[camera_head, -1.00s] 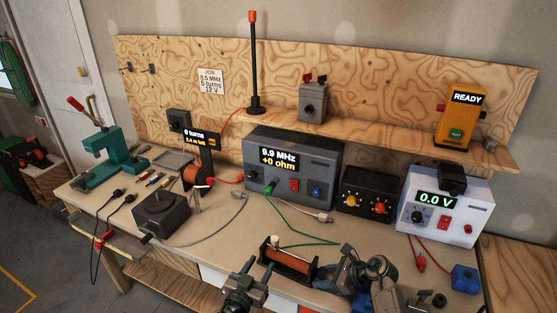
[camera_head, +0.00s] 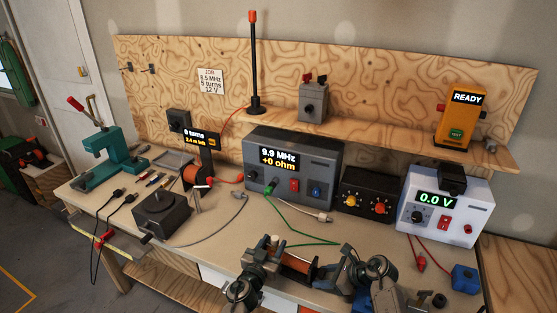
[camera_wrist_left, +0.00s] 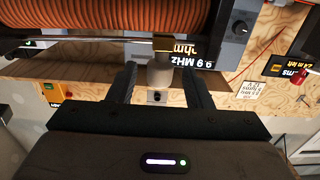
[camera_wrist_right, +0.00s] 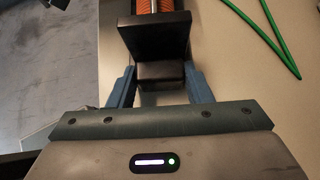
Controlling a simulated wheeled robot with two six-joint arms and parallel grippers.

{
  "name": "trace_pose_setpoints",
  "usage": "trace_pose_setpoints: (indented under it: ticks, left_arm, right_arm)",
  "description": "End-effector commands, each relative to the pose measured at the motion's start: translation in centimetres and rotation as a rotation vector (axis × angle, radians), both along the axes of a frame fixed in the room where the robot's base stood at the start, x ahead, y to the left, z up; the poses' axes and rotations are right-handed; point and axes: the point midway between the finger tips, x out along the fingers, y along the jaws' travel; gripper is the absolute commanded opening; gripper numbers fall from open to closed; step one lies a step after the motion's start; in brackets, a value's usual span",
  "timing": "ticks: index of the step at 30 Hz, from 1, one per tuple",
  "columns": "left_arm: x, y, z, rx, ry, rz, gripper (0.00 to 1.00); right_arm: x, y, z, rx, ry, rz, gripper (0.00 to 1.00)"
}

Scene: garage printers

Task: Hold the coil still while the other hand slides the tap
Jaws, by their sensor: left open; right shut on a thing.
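The copper-wound coil (camera_head: 299,262) lies near the bench's front edge, partly hidden by my arms. It also shows in the left wrist view (camera_wrist_left: 110,18). The tap's pale knob (camera_wrist_left: 160,70) hangs below a brass slider (camera_wrist_left: 165,43) beside the windings. My left gripper (camera_head: 271,246) is open, with a finger on each side of the knob, visibly apart from it (camera_wrist_left: 160,80). My right gripper (camera_head: 343,264) is shut on the dark tab (camera_wrist_right: 161,74) of the coil's end block (camera_wrist_right: 157,38), at the coil's right end.
The grey meter (camera_head: 292,165) behind the coil reads 9.9 MHz and +0 ohm. A green lead (camera_head: 303,239) runs from it toward the coil. The white supply (camera_head: 445,205) reads 0.0 V. A winder (camera_head: 162,213) stands left.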

Motion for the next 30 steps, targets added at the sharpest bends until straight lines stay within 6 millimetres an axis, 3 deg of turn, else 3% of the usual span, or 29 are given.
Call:
trace_pose_setpoints:
  ticks: [5,12,30]
  left_arm:
    - [0.0,0.0,-0.1,0.000,0.000,0.000,0.45]
    - [0.0,0.0,-0.1,0.000,0.000,0.000,0.00]
    - [-0.6,-1.2,-0.2,0.000,0.002,-0.001,0.00]
  right_arm:
    - [-0.1,-0.1,-0.3,-0.005,0.004,0.000,0.00]
    - [-0.1,-0.1,-0.3,-0.005,0.004,0.000,0.00]
    - [-0.1,-0.1,-0.3,-0.005,0.004,0.000,0.00]
